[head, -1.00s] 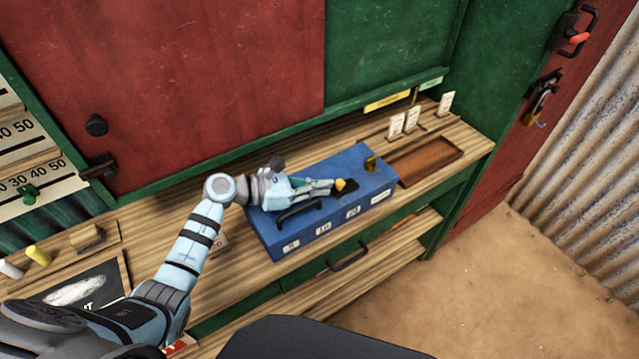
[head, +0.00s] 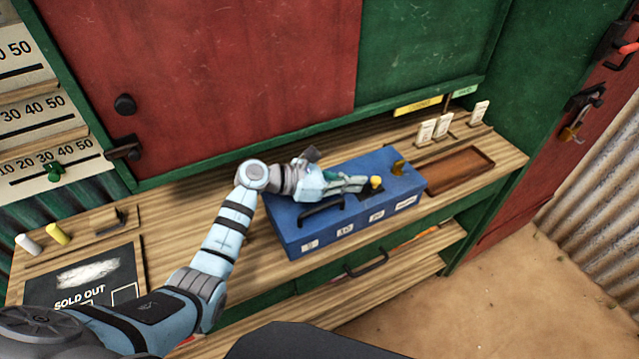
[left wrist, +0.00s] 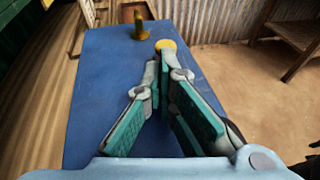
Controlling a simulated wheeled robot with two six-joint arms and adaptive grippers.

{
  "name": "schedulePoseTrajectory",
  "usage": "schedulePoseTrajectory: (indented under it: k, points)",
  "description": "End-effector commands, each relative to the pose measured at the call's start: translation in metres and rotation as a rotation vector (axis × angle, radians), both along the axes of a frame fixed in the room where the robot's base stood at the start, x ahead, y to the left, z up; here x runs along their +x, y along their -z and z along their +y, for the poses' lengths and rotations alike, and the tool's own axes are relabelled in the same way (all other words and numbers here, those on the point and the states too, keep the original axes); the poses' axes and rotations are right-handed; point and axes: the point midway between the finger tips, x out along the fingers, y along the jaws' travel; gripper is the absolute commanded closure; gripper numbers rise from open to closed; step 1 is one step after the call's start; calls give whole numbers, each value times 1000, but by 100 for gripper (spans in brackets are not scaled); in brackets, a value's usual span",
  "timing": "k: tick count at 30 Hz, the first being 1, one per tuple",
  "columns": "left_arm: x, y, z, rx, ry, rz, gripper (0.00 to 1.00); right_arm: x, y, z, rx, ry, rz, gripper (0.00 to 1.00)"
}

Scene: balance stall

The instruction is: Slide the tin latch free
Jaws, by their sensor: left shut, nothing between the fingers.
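The blue tin (head: 345,232) rests on the wooden counter, its lid down. A round yellow knob (head: 376,182) on a dark piece, apparently the latch, stands on the lid; the knob also shows in the left wrist view (left wrist: 166,44). A brass fitting (head: 398,168) stands nearer the lid's right end, and it also shows in the left wrist view (left wrist: 139,25). My left gripper (head: 366,184) is low over the lid, shut and empty. Its fingertips are right beside the knob; I cannot tell if they touch it. My right gripper is not in view.
A black handle (head: 322,211) is on the tin's lid. An empty brown tray (head: 460,170) lies right of the tin, with white cards (head: 426,131) behind it. A red shutter (head: 200,80) rises behind the counter. A sold-out board (head: 85,280) lies at left.

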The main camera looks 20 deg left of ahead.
Motion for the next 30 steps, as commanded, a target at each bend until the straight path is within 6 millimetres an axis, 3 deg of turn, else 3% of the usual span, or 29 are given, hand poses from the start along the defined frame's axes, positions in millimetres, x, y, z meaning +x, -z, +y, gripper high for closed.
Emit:
schedulePoseTrajectory:
  k: [4,15,21,30]
  points:
    - [-11,3,23,4,5,1,100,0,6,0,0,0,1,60]
    - [-53,-23,88,3,6,0,100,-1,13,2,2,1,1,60]
    - [-61,-29,100,1,7,-1,100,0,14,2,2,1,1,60]
    - [-61,-30,100,0,6,0,100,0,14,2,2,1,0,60]
